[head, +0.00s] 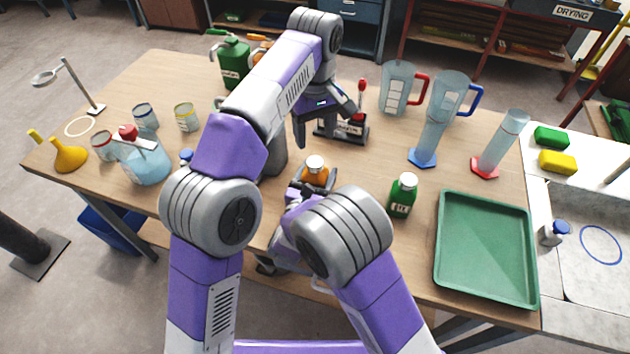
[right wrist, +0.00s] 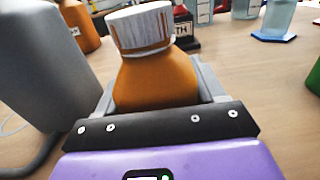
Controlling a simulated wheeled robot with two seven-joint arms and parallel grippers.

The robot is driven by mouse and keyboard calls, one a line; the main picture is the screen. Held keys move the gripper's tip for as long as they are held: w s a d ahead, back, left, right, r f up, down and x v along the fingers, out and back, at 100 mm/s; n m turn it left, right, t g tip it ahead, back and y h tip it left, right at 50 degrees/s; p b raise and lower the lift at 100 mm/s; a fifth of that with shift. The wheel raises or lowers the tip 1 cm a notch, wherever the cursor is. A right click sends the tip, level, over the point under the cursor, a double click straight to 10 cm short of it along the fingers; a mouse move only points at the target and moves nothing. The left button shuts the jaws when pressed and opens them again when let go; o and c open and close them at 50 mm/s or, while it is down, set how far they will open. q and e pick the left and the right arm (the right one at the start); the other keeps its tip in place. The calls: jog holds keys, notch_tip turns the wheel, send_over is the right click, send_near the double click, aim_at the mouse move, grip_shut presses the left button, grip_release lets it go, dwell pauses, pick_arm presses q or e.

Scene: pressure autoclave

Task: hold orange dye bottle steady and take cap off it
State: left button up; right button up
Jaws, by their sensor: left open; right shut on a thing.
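The orange dye bottle (head: 317,178) stands upright on the table with its ribbed white cap (head: 315,162) on. In the right wrist view the bottle (right wrist: 155,82) sits between the fingers of my right gripper (right wrist: 157,95), which is shut on its body; the cap (right wrist: 141,28) rises clear above the fingers. In the head view my right arm hides part of the bottle's lower body. My left gripper (head: 328,126) is open and empty, pointing down beyond the bottle, apart from the cap.
A grey cylinder (head: 273,156) stands just left of the bottle. A green bottle (head: 403,196) and a green tray (head: 487,250) are to the right. A black stand with a red lever (head: 358,132) is behind, near my left gripper. Glassware (head: 145,160) crowds the left side.

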aim_at(315, 162)
grip_shut()
pick_arm(q)
jog(key=m, duration=0.4)
jog(key=shift+m, duration=0.3)
jog(key=m, duration=0.3)
jog(key=shift+m, duration=0.3)
jog(key=m, duration=0.5)
jog(key=shift+m, duration=0.3)
jog(key=m, duration=0.5)
jog(key=shift+m, duration=0.4)
jog(key=m, duration=0.3)
jog(key=shift+m, duration=0.4)
jog(key=m, duration=0.5)
jog(key=shift+m, duration=0.3)
jog(key=m, duration=0.5)
jog(key=shift+m, duration=0.3)
jog(key=m, duration=0.5)
jog(key=shift+m, duration=0.3)
jog(key=shift+f, duration=4)
